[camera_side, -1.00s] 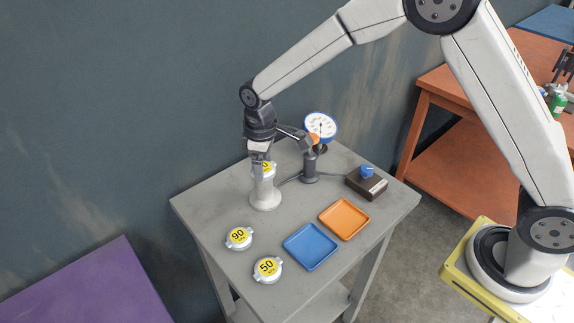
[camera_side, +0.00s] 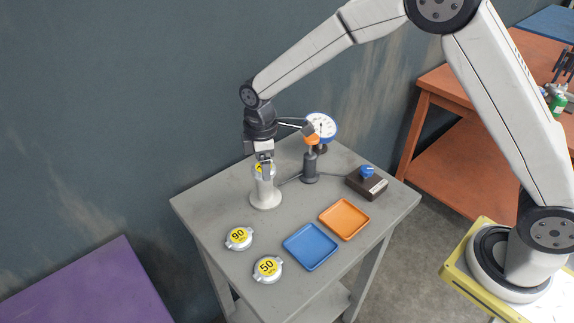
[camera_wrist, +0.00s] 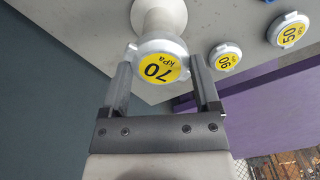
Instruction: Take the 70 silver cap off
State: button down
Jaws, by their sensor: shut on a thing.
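The 70 silver cap (camera_wrist: 160,67), with a yellow "70 kPa" label, sits on top of the white neck (camera_side: 265,192) that stands on the grey table. The neck also shows in the wrist view (camera_wrist: 158,15). My gripper (camera_wrist: 161,75) is shut on the 70 cap, one finger on each side of its rim. In the side view my gripper (camera_side: 264,166) points down over the neck and hides most of the cap, leaving a bit of yellow visible.
The 90 cap (camera_side: 238,237) and the 50 cap (camera_side: 268,268) lie on the grey table (camera_side: 205,205) at the front left. A blue tray (camera_side: 310,247) and an orange tray (camera_side: 344,219) are to the right. A dial gauge (camera_side: 320,127) and a blue-knobbed box (camera_side: 367,184) stand behind.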

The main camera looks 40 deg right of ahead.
jog(key=shift+r, duration=0.15)
jog(key=shift+r, duration=2.95)
